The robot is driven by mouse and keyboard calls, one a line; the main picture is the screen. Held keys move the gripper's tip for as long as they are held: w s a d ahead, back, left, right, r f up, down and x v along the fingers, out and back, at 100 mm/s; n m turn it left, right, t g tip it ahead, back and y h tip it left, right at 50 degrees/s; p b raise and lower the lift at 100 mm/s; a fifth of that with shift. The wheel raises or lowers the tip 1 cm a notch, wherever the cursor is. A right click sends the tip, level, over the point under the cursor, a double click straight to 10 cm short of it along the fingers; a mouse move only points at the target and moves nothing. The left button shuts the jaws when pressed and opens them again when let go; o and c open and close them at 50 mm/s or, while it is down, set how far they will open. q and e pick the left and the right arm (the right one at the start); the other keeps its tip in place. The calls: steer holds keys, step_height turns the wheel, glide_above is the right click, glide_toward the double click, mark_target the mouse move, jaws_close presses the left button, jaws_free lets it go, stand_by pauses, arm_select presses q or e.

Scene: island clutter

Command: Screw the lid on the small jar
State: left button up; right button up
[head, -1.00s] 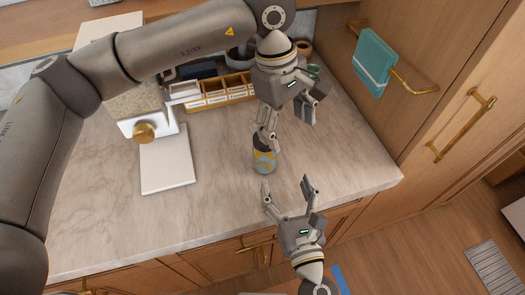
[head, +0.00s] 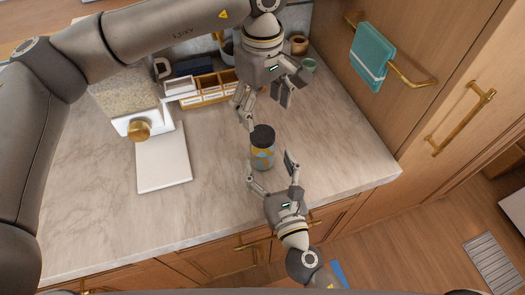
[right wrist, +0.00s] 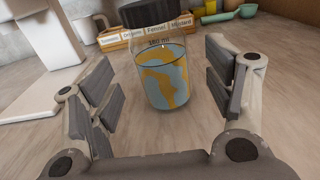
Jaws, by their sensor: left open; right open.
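The small jar (head: 262,156) stands upright on the marble counter, with a blue and yellow pattern on it. A dark lid (head: 263,133) sits on its top; how tightly it is seated I cannot tell. My left gripper (head: 265,114) is open and empty, above and behind the jar, apart from the lid.
A wooden rack (head: 210,88) with labelled compartments stands behind. A dispenser with a brass knob (head: 139,131) and a white board (head: 164,158) are at the left. The counter right of the jar is clear.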

mark_target(265, 156)
steer(key=x, duration=0.5)
steer(key=shift+w+a, duration=0.1)
steer(key=shift+w, duration=0.25)
